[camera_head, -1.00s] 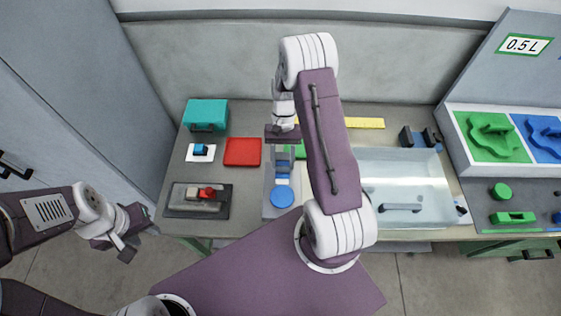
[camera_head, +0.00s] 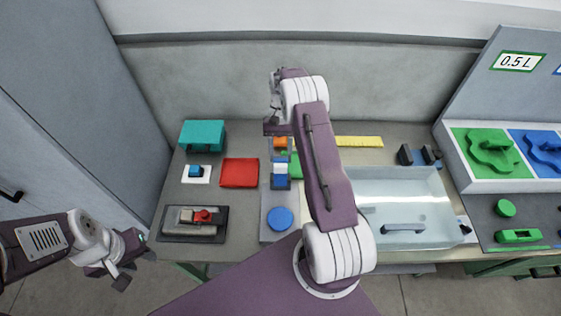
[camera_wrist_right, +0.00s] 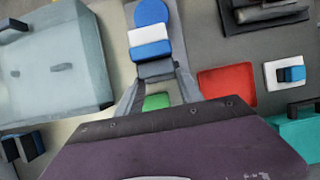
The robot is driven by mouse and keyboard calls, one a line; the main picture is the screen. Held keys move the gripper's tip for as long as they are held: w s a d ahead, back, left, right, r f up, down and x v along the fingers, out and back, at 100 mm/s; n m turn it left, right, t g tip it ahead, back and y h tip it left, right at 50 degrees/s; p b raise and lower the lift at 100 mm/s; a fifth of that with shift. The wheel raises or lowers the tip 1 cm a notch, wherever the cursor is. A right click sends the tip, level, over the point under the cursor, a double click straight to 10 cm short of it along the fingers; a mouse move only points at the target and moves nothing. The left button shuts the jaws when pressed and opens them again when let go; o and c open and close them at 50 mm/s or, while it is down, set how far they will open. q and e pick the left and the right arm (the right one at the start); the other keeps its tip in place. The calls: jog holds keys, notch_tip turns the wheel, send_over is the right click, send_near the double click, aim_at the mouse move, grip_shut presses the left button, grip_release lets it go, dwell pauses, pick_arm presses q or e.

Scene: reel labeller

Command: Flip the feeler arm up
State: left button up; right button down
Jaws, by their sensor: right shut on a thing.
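The reel labeller is a narrow grey unit on the bench. Its blue disc (camera_head: 280,219) is at the front, also seen in the wrist view (camera_wrist_right: 150,13). Behind the disc are white and blue blocks (camera_head: 281,170), and an orange block (camera_head: 281,143) further back. My right gripper (camera_head: 278,130) is above the back end of the unit. In the wrist view its fingers (camera_wrist_right: 158,88) are shut on a part that I take to be the feeler arm; the grip itself is unclear. My left gripper (camera_head: 122,270) is open and empty, off the bench's left front.
A red pad (camera_head: 239,172), a teal box (camera_head: 202,135) and a dark tray (camera_head: 168,234) are left of the unit. A clear basin (camera_head: 400,195) is to the right. A yellow strip (camera_head: 358,141) lies behind it. My right arm covers the bench between unit and basin.

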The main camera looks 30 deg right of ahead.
jog(key=shift+w+d+f, duration=0.25)
jog(key=shift+w+f, duration=0.15)
jog(key=shift+f, duration=0.05)
jog(key=c, duration=0.8)
grip_release()
jog(key=shift+w+d, duration=0.1)
jog(key=shift+o, duration=0.2)
jog(key=shift+r, duration=0.15)
jog(key=shift+r, duration=0.1)
jog(key=b+v, duration=0.1)
jog(key=v, duration=0.7)
jog(key=shift+r, duration=0.45)
